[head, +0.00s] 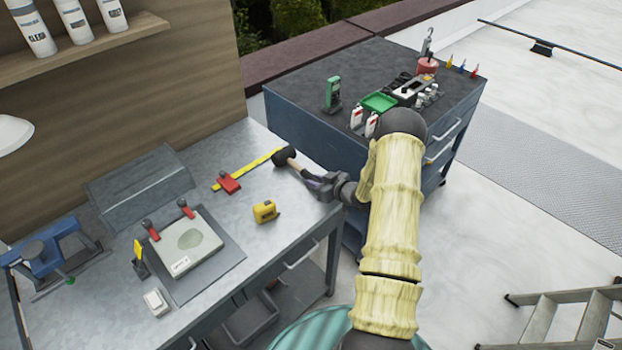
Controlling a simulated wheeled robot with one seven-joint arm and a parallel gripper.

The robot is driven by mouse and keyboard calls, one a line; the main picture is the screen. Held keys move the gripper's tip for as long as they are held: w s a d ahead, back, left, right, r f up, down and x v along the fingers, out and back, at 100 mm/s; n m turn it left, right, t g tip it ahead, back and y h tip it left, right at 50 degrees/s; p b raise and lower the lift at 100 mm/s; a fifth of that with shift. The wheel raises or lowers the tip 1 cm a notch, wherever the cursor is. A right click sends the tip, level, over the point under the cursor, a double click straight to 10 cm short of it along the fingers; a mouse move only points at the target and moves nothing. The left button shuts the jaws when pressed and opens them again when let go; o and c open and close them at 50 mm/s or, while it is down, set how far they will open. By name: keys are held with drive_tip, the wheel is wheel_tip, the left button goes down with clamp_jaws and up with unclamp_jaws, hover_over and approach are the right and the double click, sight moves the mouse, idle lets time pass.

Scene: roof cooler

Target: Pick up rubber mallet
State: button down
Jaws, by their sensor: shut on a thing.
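The rubber mallet has a black head (284,156) and a light wooden handle (298,169). It is over the far right corner of the grey metal workbench (285,205). My gripper (316,180) is shut on the mallet's handle, coming in from the right, with the head sticking out to the upper left. I cannot tell whether the mallet touches the bench top or is just above it. The gripper covers the lower end of the handle.
A yellow ruler (259,164) with a red-handled tool (229,183) lies left of the mallet. A yellow tape measure (264,211) is nearer. A blue tool cabinet (300,125) with a green tray (379,102) stands behind. A stepladder (570,318) stands at the lower right.

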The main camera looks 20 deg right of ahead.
wheel_tip(320, 180, up, 10)
drive_tip(key=shift+f+b, duration=0.15)
drive_tip(key=shift+b, duration=0.7)
